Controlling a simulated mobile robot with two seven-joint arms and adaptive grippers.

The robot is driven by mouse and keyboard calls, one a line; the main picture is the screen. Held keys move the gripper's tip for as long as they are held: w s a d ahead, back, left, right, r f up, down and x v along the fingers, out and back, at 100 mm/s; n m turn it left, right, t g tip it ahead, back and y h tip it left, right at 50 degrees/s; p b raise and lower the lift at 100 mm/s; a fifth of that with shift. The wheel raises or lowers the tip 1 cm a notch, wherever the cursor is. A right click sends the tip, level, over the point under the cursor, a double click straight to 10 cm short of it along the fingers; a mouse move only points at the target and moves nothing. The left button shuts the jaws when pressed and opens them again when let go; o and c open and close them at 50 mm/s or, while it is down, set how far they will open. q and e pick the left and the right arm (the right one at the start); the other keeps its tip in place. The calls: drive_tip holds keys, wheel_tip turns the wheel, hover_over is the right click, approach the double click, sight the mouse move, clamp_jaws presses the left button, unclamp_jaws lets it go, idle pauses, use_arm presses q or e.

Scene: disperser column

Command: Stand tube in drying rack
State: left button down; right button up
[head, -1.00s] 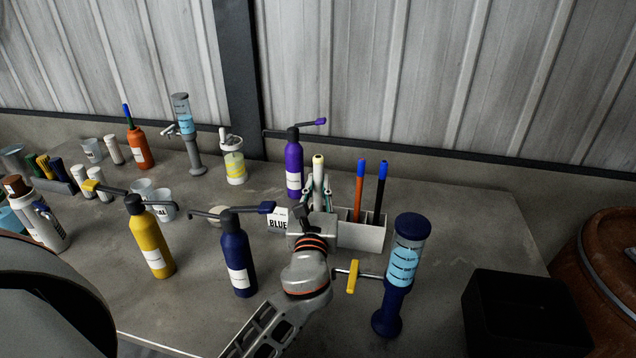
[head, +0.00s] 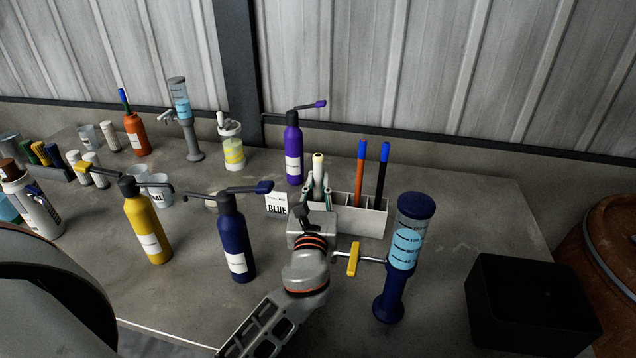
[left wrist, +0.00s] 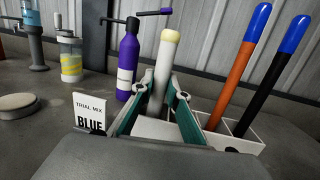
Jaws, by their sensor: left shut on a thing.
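My left gripper (head: 318,188) is shut on a cream-white tube (head: 318,165) with a pale yellow top, held upright. The tube also shows between the fingers in the left wrist view (left wrist: 162,75). The white rack (head: 372,222) has open-topped compartments. The tube is over or in its left end; its lower end is hidden, so I cannot tell if it rests inside. An orange tube (head: 361,172) and a black tube (head: 383,175), both blue-capped, stand in the rack to the right. My right gripper is not in view.
A "BLUE" card (head: 277,206) stands left of the rack and a purple bottle (head: 293,155) behind it. A navy pump bottle (head: 235,240), a yellow one (head: 147,225) and a blue column (head: 404,255) stand nearer. A black box (head: 530,300) is at right.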

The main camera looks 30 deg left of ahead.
use_arm(q)
drive_tip(key=c, duration=1.9)
unclamp_jaws()
drive_tip(key=shift+s, duration=0.1)
drive_tip(key=v, duration=1.2)
